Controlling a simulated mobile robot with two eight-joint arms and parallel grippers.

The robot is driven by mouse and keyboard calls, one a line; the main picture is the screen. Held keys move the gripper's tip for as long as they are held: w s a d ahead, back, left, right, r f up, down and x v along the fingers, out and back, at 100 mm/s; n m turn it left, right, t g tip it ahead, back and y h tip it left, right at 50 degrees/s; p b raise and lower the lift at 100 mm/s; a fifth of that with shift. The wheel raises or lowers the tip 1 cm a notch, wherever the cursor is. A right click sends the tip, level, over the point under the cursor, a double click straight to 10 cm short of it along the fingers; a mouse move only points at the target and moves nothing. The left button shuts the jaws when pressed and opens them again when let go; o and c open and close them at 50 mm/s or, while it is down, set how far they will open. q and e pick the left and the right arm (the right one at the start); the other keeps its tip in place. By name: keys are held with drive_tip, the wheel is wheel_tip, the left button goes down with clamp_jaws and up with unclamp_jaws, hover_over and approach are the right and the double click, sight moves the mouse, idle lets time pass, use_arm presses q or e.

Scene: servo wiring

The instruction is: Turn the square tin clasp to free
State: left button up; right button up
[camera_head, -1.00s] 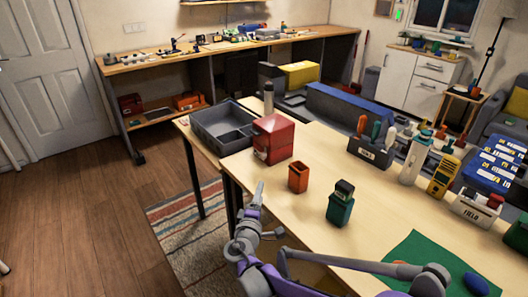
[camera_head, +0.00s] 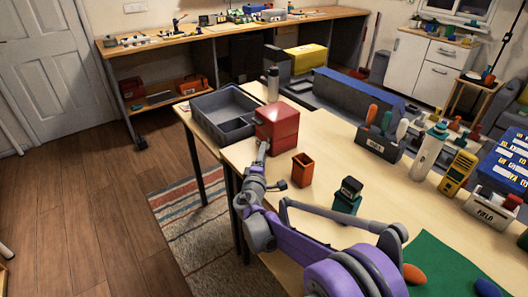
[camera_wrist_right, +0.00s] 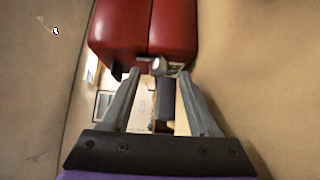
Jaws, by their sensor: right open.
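The square tin is a red box (camera_head: 277,128) on the table beside the grey tray; it also shows in the right wrist view (camera_wrist_right: 150,30), with a dark seam down its middle. A small pale metal clasp (camera_wrist_right: 158,66) sits at the tin's lower edge in that view. My right gripper (camera_head: 264,147) is at the tin's near left face. In the wrist view its fingers (camera_wrist_right: 158,76) are apart, with their tips on either side of the clasp. I cannot tell whether they touch it. My left gripper is not in view.
A grey tray (camera_head: 204,104) stands left of the tin. A tool holder (camera_head: 375,143) and a white bottle (camera_head: 428,152) are farther right.

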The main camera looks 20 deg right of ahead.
drive_tip(key=shift+x, duration=1.15)
clamp_jaws()
